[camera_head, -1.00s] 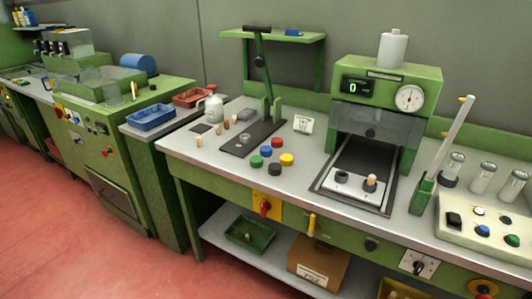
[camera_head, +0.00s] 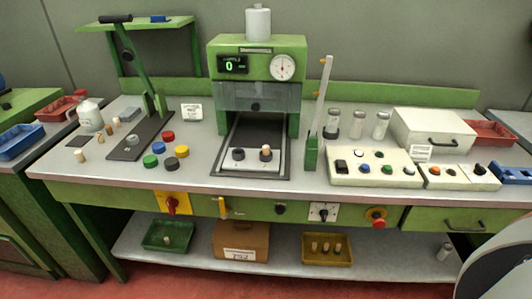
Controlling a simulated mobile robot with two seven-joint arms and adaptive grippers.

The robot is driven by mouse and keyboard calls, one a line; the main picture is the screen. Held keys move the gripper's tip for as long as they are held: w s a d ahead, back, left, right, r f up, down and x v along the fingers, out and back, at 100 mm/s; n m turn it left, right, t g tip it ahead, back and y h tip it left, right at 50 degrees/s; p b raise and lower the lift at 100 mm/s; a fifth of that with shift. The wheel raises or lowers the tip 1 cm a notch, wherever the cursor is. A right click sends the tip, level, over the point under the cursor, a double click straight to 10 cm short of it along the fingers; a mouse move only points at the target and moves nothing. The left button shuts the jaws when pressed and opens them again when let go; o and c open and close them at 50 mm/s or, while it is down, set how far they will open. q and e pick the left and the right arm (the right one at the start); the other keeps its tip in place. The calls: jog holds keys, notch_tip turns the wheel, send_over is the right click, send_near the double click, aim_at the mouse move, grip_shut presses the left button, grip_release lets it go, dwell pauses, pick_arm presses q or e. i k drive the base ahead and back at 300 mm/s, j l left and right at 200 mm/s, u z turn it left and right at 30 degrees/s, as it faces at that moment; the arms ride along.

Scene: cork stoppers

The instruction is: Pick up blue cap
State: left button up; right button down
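A small round blue cap (camera_head: 158,147) lies on the grey bench top (camera_head: 330,190), left of the press. It is in a cluster with a red cap (camera_head: 168,135), a yellow cap (camera_head: 182,151), a green cap (camera_head: 150,161) and a dark grey cap (camera_head: 172,164). Another small blue item (camera_head: 160,19) sits on the green upper shelf; its exact shape is too small to tell. Neither of my grippers shows in the view.
A dark plate with an upright lever (camera_head: 130,60) stands left of the caps. A green press (camera_head: 258,75) with a gauge stands to their right. Cork stoppers (camera_head: 82,156) stand at the left. A button panel (camera_head: 375,168) lies farther right. The bench front near the caps is clear.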

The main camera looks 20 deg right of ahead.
aim_at(158, 148)
jog(key=z, duration=0.35)
jog(key=j+z, duration=0.2)
jog(key=z, duration=0.15)
jog(key=j+z, duration=0.35)
jog(key=i+j+z, duration=0.1)
jog(key=z, duration=0.3)
jog(key=j+z, duration=0.15)
jog(key=j, duration=0.15)
jog(key=k+j+z, duration=0.15)
jog(key=j, duration=0.15)
jog(key=k+j+z, duration=0.15)
jog(key=j, duration=0.15)
jog(key=i, duration=0.1)
